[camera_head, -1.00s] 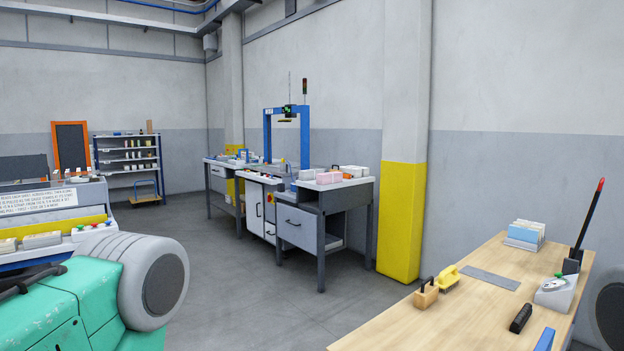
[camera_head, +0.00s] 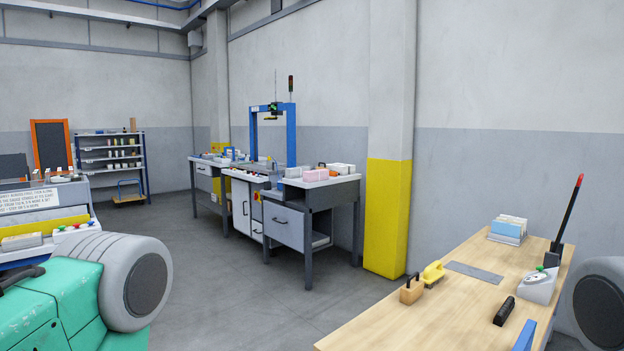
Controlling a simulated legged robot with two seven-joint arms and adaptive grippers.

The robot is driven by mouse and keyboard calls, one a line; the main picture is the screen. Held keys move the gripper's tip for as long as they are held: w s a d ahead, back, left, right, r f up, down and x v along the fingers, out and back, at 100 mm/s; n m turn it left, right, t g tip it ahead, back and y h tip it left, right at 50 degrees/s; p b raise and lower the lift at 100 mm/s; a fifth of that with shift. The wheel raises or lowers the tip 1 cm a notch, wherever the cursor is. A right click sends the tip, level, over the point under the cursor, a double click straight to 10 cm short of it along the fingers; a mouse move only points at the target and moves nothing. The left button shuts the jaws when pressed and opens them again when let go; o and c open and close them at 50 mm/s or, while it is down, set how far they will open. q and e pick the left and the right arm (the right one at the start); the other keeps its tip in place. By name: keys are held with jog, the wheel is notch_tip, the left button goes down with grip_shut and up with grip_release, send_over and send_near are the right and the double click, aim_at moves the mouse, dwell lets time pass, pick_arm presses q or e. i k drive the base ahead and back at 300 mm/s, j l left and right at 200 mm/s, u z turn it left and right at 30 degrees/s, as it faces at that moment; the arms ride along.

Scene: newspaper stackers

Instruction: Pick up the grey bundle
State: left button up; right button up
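I cannot make out a bundle that is clearly grey. Small paper-like stacks lie on the far grey workbench (camera_head: 285,222). One is a pink stack (camera_head: 316,175), and pale whitish stacks (camera_head: 341,168) lie beside it; they are too small to tell their exact shade. A stack of white and blue cards or paper (camera_head: 507,231) stands on the near wooden table (camera_head: 400,325) at the right. Neither of my grippers shows in the head view.
The wooden table also bears a yellow-handled tool (camera_head: 432,273), a wooden block (camera_head: 411,290), a black block (camera_head: 504,311) and a white scale-like device (camera_head: 539,285). A yellow-based pillar (camera_head: 387,220) stands behind. Grey floor (camera_head: 240,310) between is clear.

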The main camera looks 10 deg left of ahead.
aim_at(295, 173)
jog(key=i+j+u, duration=1)
jog(key=i, duration=0.25)
jog(key=i+u, duration=0.4)
jog(key=i, duration=0.2)
jog(key=i+l+z, duration=0.25)
jog(key=i+z, duration=0.2)
jog(key=i, duration=0.25)
jog(key=i+z, duration=0.45)
jog(key=i, duration=0.25)
jog(key=i+j+z, duration=0.25)
jog(key=i+z, duration=0.25)
jog(key=i, duration=0.15)
